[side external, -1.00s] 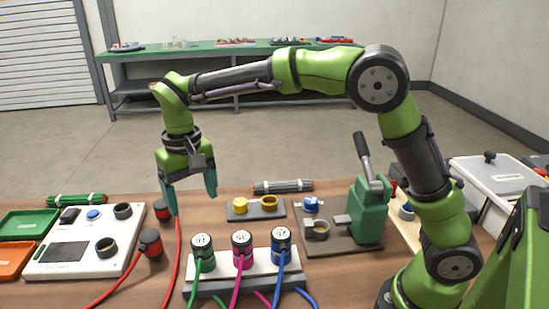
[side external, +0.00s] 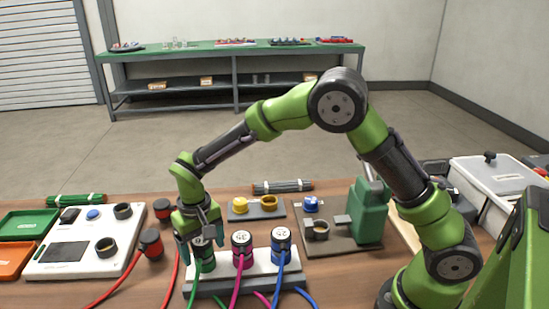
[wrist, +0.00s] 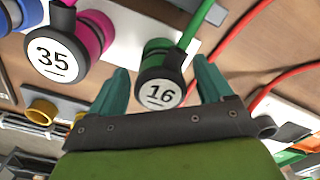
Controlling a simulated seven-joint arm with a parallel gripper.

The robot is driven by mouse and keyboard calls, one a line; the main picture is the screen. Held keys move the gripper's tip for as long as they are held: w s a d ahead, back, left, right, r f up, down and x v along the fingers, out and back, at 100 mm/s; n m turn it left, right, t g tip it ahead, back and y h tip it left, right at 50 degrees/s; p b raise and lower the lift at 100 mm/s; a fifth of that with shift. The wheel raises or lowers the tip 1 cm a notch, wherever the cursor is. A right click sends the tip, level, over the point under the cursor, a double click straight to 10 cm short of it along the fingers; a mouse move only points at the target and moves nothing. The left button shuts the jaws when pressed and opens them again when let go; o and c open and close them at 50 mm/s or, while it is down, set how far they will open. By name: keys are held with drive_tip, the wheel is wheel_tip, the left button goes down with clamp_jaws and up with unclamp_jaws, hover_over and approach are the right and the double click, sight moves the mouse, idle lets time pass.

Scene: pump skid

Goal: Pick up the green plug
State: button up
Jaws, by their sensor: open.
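The green plug (side external: 203,262) stands in the left place of the white block (side external: 232,284), with its green cable running down the front. In the wrist view the green plug (wrist: 160,78) shows its black cap with a white label "16". My gripper (side external: 199,254) is low over it, with one teal finger on each side of the plug. In the wrist view my gripper (wrist: 160,85) is open, and a gap shows between each finger and the plug. Whether either finger touches it is hard to tell.
The magenta plug (side external: 242,245), labelled 35 in the wrist view (wrist: 60,55), stands close beside the green one. The blue plug (side external: 281,242) is further right. A red plug (side external: 151,243) with a red cable lies to the left, beside the white panel (side external: 70,262).

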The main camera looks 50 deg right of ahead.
drive_tip(key=shift+f, duration=0.3)
drive_tip(key=c, duration=1.2)
wheel_tip(320, 180, up, 10)
drive_tip(key=shift+r, duration=0.1)
drive_tip(key=shift+c, duration=0.2)
